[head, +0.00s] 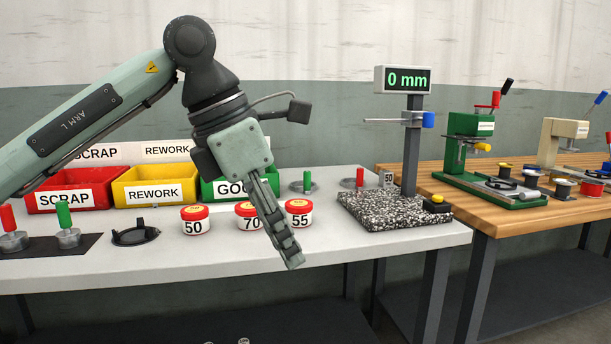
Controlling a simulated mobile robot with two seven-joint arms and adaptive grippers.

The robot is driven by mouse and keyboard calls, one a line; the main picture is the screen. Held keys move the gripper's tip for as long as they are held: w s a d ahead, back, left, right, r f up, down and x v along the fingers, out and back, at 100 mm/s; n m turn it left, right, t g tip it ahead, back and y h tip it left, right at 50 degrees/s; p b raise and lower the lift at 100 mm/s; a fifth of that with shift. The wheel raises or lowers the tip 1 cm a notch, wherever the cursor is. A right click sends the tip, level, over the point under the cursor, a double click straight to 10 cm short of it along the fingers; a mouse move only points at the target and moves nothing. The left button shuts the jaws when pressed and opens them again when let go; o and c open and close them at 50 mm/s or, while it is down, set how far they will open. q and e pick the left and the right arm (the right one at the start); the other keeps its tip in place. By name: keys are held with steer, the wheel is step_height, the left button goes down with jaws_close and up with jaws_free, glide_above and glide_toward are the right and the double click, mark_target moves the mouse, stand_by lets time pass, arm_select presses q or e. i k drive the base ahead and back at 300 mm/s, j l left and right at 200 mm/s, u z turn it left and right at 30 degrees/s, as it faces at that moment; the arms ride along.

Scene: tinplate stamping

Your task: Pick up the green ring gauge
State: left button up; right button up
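A green-handled gauge (307,181) with a flat grey round base stands near the back of the white table, right of the green bin. Another green-handled gauge (65,214) with a thicker grey base stands on a dark mat at the left. The flatter base at the back looks more like a ring. My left gripper (290,262) hangs over the front of the table, fingers slanting down to the right, in front of and apart from the back gauge. It shows edge-on, so its opening is hidden. I see nothing held in it. My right gripper is not in view.
Red-lidded tins (195,219) stand around my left gripper in the picture. Red-handled gauges (359,178) stand beside both green ones. A height gauge on a speckled base (393,208) stands right. Bins (155,190) line the back; a black ring (135,235) lies left.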

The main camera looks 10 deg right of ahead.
mark_target(308, 186)
steer(key=i+l, duration=0.15)
steer(key=i, duration=0.25)
steer(key=i+l, duration=0.15)
steer(key=i, duration=0.3)
steer(key=i+l, duration=0.15)
steer(key=i, duration=0.25)
steer(key=i+l, duration=0.15)
steer(key=i, duration=0.25)
